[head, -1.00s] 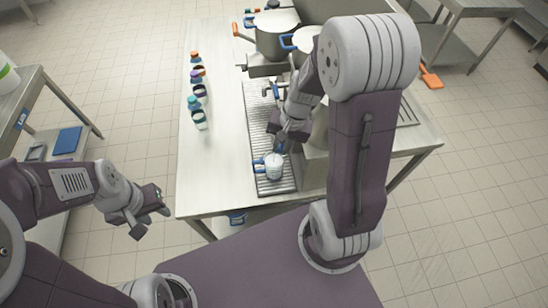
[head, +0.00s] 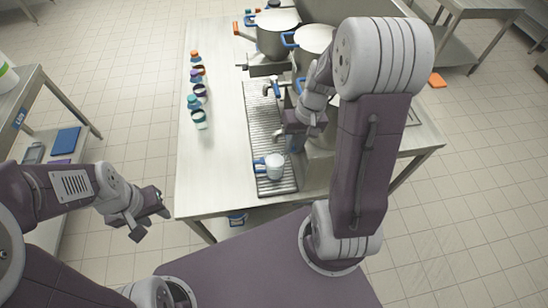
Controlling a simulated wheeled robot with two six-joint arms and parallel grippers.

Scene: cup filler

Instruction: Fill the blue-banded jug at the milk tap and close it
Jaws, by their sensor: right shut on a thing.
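A small whitish jug (head: 274,168) with a blue handle on its left stands upright on the ribbed drip tray (head: 262,125), near the tray's front end. I cannot make out its band, its lid or how full it is. My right gripper (head: 292,133) is above and to the right of the jug, apart from it. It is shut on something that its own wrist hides. The tap above the jug is hidden behind my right arm. My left gripper (head: 150,214) hangs empty off the left edge of the table (head: 225,70), with its fingers apart.
Another tap (head: 275,90) with a blue part stands farther back over the tray. Large steel pots (head: 276,40) stand behind it. Several small capped bottles (head: 199,119) line the table's left side. A side table (head: 12,100) is at the left.

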